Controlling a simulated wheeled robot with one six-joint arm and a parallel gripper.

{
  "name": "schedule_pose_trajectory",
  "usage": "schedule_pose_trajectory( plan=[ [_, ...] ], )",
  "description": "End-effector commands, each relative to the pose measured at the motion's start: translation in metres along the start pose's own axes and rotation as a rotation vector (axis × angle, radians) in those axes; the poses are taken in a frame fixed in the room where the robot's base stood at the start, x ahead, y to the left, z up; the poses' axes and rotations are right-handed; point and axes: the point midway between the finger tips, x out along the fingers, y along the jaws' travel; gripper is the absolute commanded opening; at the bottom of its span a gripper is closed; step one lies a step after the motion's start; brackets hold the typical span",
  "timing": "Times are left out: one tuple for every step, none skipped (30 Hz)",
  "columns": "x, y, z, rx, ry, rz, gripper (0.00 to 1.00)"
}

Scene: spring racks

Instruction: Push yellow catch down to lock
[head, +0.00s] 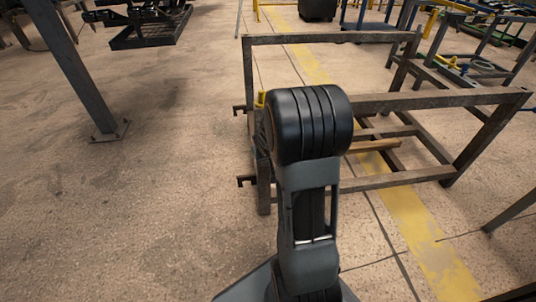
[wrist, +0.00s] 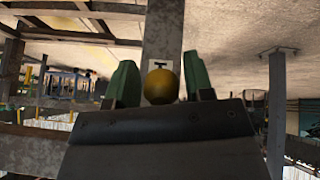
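The yellow catch shows in the wrist view as a rounded yellow knob (wrist: 160,86) in front of a grey metal post (wrist: 163,30). A small pale plate with a dark T-shaped mark sits on the post just above the knob in the picture. My gripper (wrist: 160,80) has its two green fingers apart, one on each side of the knob, with narrow gaps showing. I cannot tell whether the knob is between the fingertips or beyond them. In the head view, a bit of yellow (head: 260,98) shows at the rack's left post; my arm hides my gripper there.
The brown metal rack (head: 330,39) stands in front of me, with dark hooks on its left side. A grey post (head: 75,70) stands to the left. Other racks stand at the back right. The speckled floor (head: 170,180) to the left is clear.

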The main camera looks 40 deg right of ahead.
Motion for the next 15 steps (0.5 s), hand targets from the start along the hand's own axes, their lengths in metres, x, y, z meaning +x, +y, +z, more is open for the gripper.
schedule_pose_trajectory(
  plan=[
    [0.000, -0.001, 0.000, -0.001, 0.000, -0.001, 0.53],
    [0.000, -0.001, 0.000, -0.001, 0.000, -0.001, 0.56],
    [0.000, -0.001, 0.000, -0.001, 0.000, -0.001, 0.56],
    [0.000, -0.001, 0.000, -0.001, 0.000, -0.001, 0.56],
    [0.000, -0.001, 0.000, -0.002, 0.000, -0.001, 0.56],
    [0.000, -0.001, 0.000, -0.002, 0.000, -0.001, 0.56],
    [0.000, -0.001, 0.000, -0.002, 0.000, -0.001, 0.56],
    [0.000, -0.001, 0.000, -0.002, 0.000, -0.001, 0.56],
    [-0.001, -0.001, 0.000, -0.002, 0.000, -0.001, 0.56],
    [-0.002, -0.001, 0.000, -0.002, 0.000, -0.001, 0.56],
    [-0.004, -0.001, -0.001, -0.002, 0.001, -0.001, 0.56],
    [-0.007, -0.001, -0.001, -0.002, 0.001, -0.001, 0.56],
    [-0.011, -0.001, -0.002, -0.002, 0.001, -0.001, 0.56],
    [-0.015, 0.000, -0.002, -0.002, 0.002, 0.000, 0.56],
    [-0.021, 0.000, -0.002, -0.002, 0.002, -0.001, 0.56]
  ],
)
